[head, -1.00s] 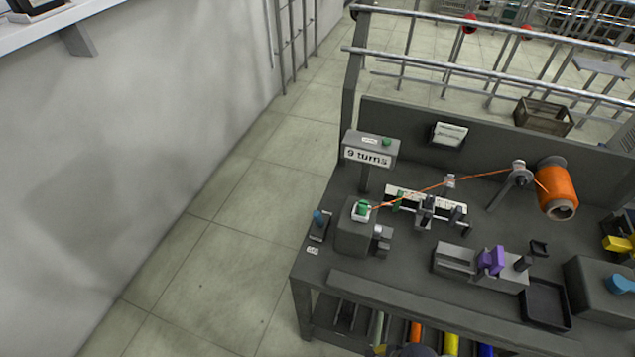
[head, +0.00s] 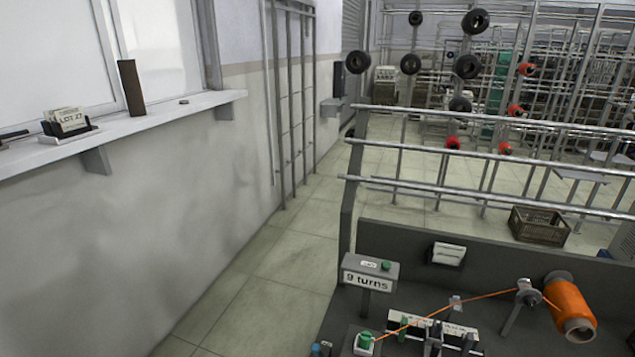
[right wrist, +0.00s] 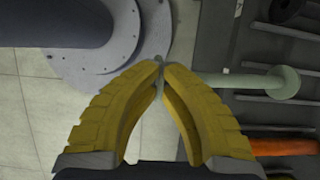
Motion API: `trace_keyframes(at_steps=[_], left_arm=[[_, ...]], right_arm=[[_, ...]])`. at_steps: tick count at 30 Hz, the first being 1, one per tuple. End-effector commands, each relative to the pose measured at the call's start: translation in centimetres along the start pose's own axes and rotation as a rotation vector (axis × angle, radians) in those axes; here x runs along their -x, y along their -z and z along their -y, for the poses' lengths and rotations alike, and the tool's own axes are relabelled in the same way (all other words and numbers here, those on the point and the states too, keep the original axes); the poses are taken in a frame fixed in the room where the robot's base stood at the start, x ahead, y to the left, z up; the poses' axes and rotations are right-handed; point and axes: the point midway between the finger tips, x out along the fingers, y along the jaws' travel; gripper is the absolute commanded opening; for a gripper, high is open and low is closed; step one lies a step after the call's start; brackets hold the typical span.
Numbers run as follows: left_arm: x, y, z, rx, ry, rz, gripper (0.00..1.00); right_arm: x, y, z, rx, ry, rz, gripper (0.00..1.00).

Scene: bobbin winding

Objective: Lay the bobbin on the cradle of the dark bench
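In the right wrist view a pale bobbin (right wrist: 235,82) with a round end flange lies to the right of the fingertips. Its left part passes behind the right finger. My right gripper (right wrist: 160,70) has yellow fingers closed together at the tips, with a thin pale edge between them that looks like the bobbin's other flange. The dark bench (head: 400,236) fills the lower right of the head view, with only its back part in frame. I cannot see the cradle in the current frames. My left gripper is in neither current view.
On the bench stand a "9 turns" counter (head: 367,284), a green-topped winder (head: 364,342) and an orange spool (head: 570,308) with its thread stretched leftward. A rail (head: 480,192) runs behind. An orange roll (right wrist: 285,146) lies near the bobbin in the wrist view.

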Motion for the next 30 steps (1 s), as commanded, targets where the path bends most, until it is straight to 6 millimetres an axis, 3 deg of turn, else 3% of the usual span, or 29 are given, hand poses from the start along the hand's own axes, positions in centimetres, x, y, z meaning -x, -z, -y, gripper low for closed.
trace_keyframes(at_steps=[8,30], left_arm=[[0.0,0.0,0.0,0.000,0.000,0.000,1.00],[0.0,0.0,0.0,0.000,0.000,0.000,1.00]], right_arm=[[0.0,0.0,1.5,0.000,0.002,0.000,0.00],[0.0,0.0,13.2,0.000,0.001,0.000,0.00]])
